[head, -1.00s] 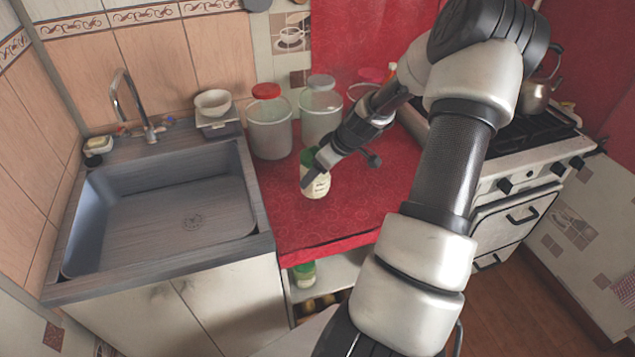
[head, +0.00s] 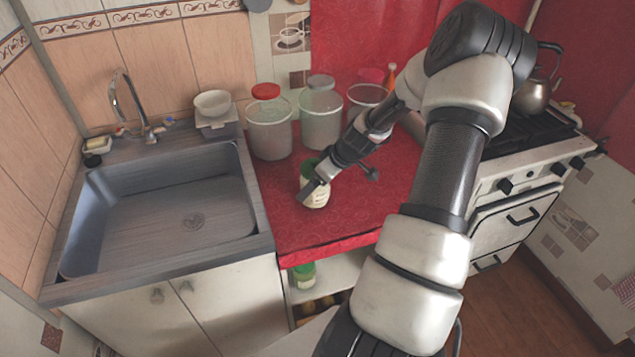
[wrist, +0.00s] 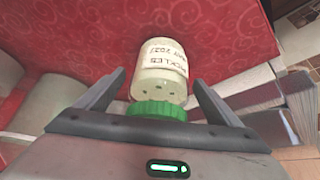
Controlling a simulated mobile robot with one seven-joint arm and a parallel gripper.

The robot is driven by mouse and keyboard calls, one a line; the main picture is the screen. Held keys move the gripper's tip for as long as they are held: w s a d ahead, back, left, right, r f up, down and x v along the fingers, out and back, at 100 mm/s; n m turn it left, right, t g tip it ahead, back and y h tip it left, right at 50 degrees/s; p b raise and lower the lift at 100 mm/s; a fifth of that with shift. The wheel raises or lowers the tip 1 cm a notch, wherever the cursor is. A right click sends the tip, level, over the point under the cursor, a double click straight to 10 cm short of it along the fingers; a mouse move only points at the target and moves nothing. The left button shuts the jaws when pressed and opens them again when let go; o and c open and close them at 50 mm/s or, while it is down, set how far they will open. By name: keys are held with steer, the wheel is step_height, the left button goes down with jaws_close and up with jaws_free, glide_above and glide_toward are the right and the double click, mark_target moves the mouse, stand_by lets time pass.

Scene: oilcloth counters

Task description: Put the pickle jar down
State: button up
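The pickle jar (head: 320,198) has a pale label and a green lid. It stands upright on the red oilcloth counter (head: 345,222), close to its front part. In the wrist view the jar (wrist: 160,72) shows its label lettering, with the green lid towards me. My gripper (wrist: 160,80) has a finger on each side of the jar, with a narrow gap showing on both sides. In the head view my gripper (head: 318,186) is at the jar, and one dark finger crosses in front of it.
Large clear containers, one with a red lid (head: 265,91) and one with a grey lid (head: 321,82), stand behind the jar. The sink (head: 160,205) is to the left and the stove (head: 515,180) to the right. The cloth in front of the jar is clear.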

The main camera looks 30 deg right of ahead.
steer(key=shift+r, duration=0.1)
steer(key=shift+r+p, duration=0.25)
steer(key=shift+p, duration=0.1)
steer(key=v, duration=1.1)
steer(key=shift+s+r, duration=0.25)
steer(key=shift+s, duration=0.05)
